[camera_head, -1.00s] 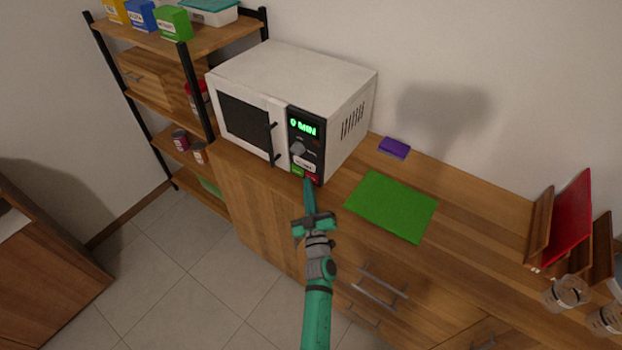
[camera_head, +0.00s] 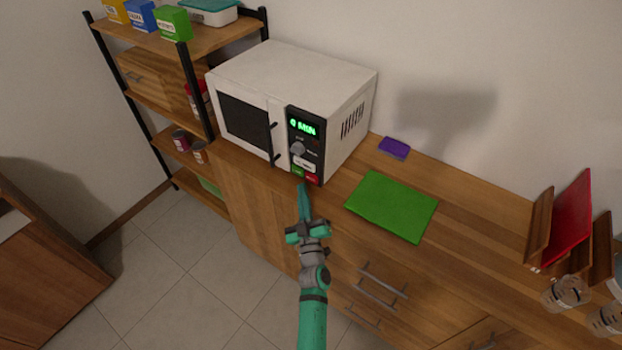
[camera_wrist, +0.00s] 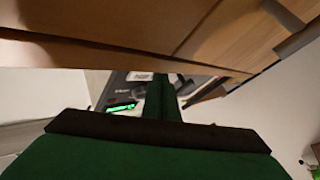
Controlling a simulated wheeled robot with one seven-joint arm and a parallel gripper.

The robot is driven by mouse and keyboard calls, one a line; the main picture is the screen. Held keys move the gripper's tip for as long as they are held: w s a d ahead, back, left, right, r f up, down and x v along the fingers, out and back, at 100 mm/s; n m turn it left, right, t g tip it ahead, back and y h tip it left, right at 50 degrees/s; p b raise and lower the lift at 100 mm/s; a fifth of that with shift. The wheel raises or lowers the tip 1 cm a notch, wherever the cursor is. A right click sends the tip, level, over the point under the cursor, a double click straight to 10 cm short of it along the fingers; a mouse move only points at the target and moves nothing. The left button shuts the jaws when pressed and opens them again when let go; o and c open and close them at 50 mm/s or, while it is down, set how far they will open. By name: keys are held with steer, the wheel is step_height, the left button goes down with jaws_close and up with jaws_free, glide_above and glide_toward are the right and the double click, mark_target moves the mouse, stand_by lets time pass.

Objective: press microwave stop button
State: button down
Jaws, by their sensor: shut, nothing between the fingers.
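The white microwave (camera_head: 290,85) stands on the wooden counter with its dark door shut and a lit green display (camera_head: 302,127). The red stop button (camera_head: 313,179) is at the bottom right of its control panel, beside a green button (camera_head: 298,172). My gripper (camera_head: 304,187) is shut and empty. Its tip is just in front of and below the two buttons and looks apart from them. In the wrist view the shut fingers (camera_wrist: 162,95) point toward the panel (camera_wrist: 128,92) and hide part of it; the red button cannot be made out there.
A green mat (camera_head: 392,206) and a purple sponge-like block (camera_head: 394,147) lie on the counter to the right. A shelf with boxes (camera_head: 172,24) stands left of the microwave. The counter's front edge and drawer handles (camera_head: 384,280) are near my arm.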

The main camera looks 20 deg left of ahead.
steer(key=shift+s+a, duration=0.35)
steer(key=shift+s, duration=0.5)
steer(key=shift+s+a, duration=0.3)
steer(key=shift+s, duration=0.55)
steer(key=s+d+f+m+h, duration=0.2)
steer(key=s+d, duration=0.2)
steer(key=s, duration=0.4)
steer(key=s+d+f+m+g+h, duration=0.1)
steer(key=s+d+f+m, duration=0.1)
steer(key=s+d, duration=0.35)
steer(key=s+d+f+m+h, duration=0.2)
steer(key=s+d+f, duration=0.1)
steer(key=s, duration=0.7)
steer(key=s+d+r+m+g+h, duration=0.1)
steer(key=s+d+r+m, duration=0.1)
steer(key=s, duration=0.7)
steer(key=s+d+r+m+g+h, duration=0.2)
steer(key=s+d+r, duration=0.2)
steer(key=s, duration=0.6)
steer(key=shift+s+d+r, duration=0.15)
steer(key=shift+d+r, duration=0.25)
steer(key=shift+r, duration=0.5)
